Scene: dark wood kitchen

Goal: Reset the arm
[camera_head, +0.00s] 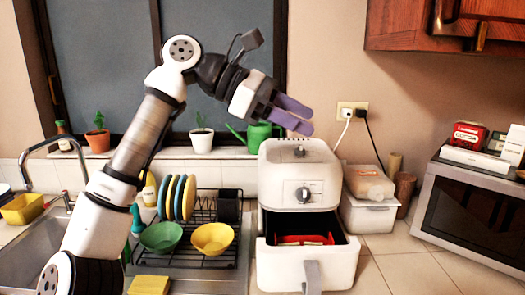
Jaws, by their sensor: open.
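My gripper (293,115) is raised at the upper middle of the head view. Its two purple fingers are apart and nothing shows between them. My arm rises from the lower left and bends at a high joint before angling down to the right.
The air fryer drawer (308,262) is pulled out, with a red item (303,240) inside. A dish rack (222,258) with plates and bowls stands left. A microwave (478,205) is right. A wooden cabinet (420,25) hangs upper right. Plants line the windowsill.

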